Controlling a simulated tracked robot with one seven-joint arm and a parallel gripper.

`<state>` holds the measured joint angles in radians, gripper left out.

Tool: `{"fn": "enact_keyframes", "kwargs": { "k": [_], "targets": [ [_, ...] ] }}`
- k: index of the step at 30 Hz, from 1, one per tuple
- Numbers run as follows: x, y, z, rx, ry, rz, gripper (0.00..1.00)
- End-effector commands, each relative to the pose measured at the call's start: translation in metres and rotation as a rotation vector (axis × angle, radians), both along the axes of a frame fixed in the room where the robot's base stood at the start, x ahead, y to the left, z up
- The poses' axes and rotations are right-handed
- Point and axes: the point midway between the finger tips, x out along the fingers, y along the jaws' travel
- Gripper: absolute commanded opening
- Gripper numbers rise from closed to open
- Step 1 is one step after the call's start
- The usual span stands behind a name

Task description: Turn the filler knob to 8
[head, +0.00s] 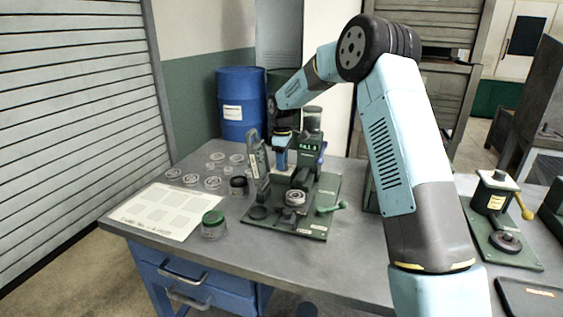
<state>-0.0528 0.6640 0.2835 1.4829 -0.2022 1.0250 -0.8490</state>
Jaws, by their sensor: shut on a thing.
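The grinder machine (327,190) stands on a green base plate in the middle of the table, with a clear canister (312,120) on top and a small lettered panel (309,147) too small to read. My gripper (282,164) points down at the machine, just left of this panel. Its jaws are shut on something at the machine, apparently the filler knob. The knob itself and its setting are hidden behind the gripper. A ring-shaped metal part (295,197) sits at the front of the base plate. A green-tipped lever (340,205) sticks out to the right.
A green-lidded jar (213,224), a dark-lidded jar (238,186) and several clear round dishes (212,183) stand left of the machine. A white marked sheet (150,212) lies at the front left. Another device with a yellow handle (527,214) stands on the right. A blue barrel (243,102) is behind.

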Motion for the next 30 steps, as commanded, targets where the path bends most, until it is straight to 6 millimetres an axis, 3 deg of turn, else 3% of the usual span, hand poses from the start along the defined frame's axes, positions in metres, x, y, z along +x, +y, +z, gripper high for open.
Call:
{"fn": "enact_keyframes", "kwargs": {
  "k": [12,13,18,21,30],
  "targets": [
    [0.0032,-0.0036,0.0024,-0.001,-0.009,0.004,0.04],
    [0.0032,-0.0037,0.0025,-0.001,-0.009,0.003,0.37],
    [0.0023,-0.0029,0.0018,-0.001,-0.006,0.004,0.54],
    [0.0018,-0.0027,0.0014,-0.001,-0.005,0.004,0.60],
    [0.0015,-0.0021,0.0053,0.000,-0.004,0.005,0.60]
  ]
}}
